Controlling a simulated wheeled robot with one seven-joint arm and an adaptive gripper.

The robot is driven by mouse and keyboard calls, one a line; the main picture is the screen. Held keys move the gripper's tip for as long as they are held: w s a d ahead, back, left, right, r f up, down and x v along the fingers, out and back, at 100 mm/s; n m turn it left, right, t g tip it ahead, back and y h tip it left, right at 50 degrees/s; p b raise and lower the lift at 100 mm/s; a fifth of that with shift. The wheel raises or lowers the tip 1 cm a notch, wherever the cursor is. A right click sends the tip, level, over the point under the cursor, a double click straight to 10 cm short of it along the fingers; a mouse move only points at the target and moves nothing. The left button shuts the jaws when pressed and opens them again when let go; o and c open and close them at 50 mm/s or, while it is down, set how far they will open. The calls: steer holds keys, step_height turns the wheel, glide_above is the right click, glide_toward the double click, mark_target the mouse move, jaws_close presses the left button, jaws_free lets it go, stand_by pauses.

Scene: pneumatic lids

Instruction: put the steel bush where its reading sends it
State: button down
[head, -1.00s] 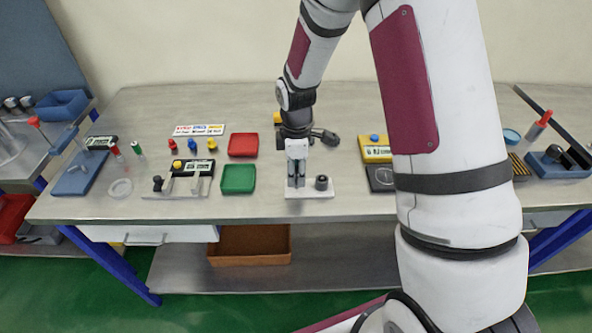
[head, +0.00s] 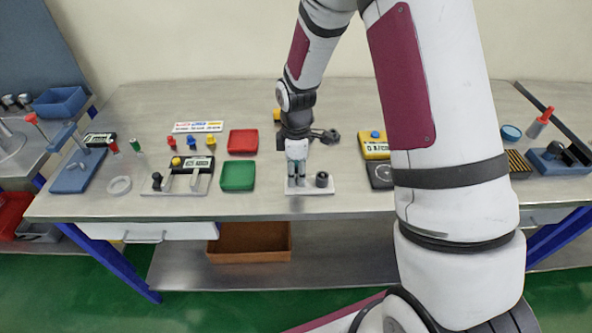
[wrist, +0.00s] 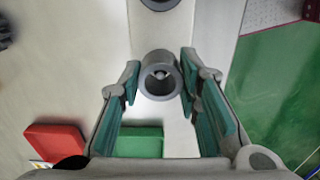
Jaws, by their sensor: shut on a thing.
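My gripper (head: 297,179) is low over a small white plate (head: 312,191) on the bench. In the wrist view my gripper (wrist: 160,68) has its green-padded fingers on either side of a grey steel bush (wrist: 160,57), a hollow ring seen from above, and is shut on it. The fingers hide the bush in the head view. A dark round part (head: 322,179) stands on the same plate just to the right. A device with a display (head: 192,164) stands to the left; I cannot read its text surely.
A red tray (head: 243,141) and a green tray (head: 238,177) lie left of my gripper, both empty. A yellow device (head: 375,146) stands to the right, partly behind my arm. A white label card (head: 197,127) lies behind several coloured knobs. Bare bench lies between the trays and the plate.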

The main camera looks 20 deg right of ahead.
steer(key=shift+f, duration=0.95)
stand_by(0.5)
steer(key=c, duration=0.7)
jaws_free()
steer(key=shift+r, duration=0.1)
steer(key=shift+r+p, duration=0.95)
steer(key=shift+r, duration=2.45)
